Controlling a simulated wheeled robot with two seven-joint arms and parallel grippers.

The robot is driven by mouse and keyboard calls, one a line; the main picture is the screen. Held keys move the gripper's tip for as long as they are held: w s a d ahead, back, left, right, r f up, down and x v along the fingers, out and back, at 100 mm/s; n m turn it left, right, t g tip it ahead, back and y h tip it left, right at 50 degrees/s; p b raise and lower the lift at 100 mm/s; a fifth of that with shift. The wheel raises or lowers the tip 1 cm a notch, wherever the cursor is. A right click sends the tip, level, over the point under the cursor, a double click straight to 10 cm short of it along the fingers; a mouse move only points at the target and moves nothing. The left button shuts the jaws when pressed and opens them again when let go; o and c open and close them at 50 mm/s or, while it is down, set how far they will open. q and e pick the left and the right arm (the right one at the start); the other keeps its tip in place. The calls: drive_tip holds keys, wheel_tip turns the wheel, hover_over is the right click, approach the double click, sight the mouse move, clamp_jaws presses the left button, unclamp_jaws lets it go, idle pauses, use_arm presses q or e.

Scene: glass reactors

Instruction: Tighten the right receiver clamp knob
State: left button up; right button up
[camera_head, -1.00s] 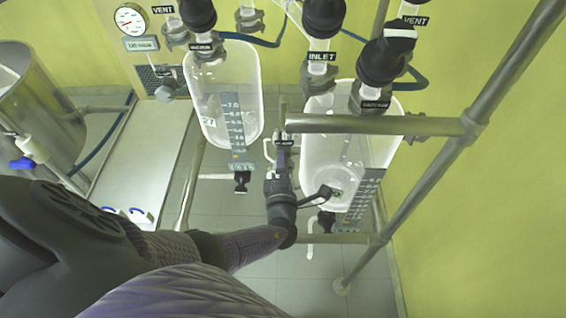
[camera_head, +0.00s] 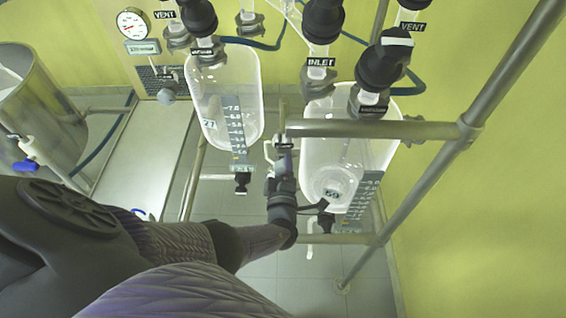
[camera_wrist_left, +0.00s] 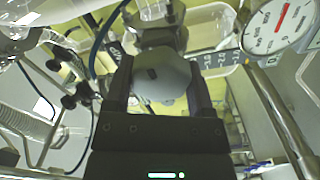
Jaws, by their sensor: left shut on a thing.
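The right receiver (camera_head: 335,160) is a clear glass vessel with a blue level scale, right of centre in the head view. A grey faceted clamp knob (camera_wrist_left: 162,77) fills the middle of the left wrist view. My left gripper (camera_wrist_left: 158,92) is shut on this knob, with one dark finger on each side. In the head view my left gripper (camera_head: 283,145) reaches up just left of the right receiver, by the end of a metal rail. The knob is not clear there. My right gripper is not in view.
A metal rail (camera_head: 370,129) crosses in front of the right receiver and joins a slanted post. The left receiver (camera_head: 230,75) hangs to the left. A round gauge shows in the wrist view (camera_wrist_left: 280,25). A steel tank (camera_head: 45,110) stands at far left.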

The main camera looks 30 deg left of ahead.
use_arm(q)
drive_tip(key=shift+f, duration=0.1)
drive_tip(key=o, duration=1.2)
drive_tip(key=shift+s+d, duration=0.25)
drive_tip(key=shift+s, duration=0.05)
drive_tip(key=p+v, duration=0.3)
drive_tip(key=v, duration=0.6)
drive_tip(key=shift+s, duration=0.15)
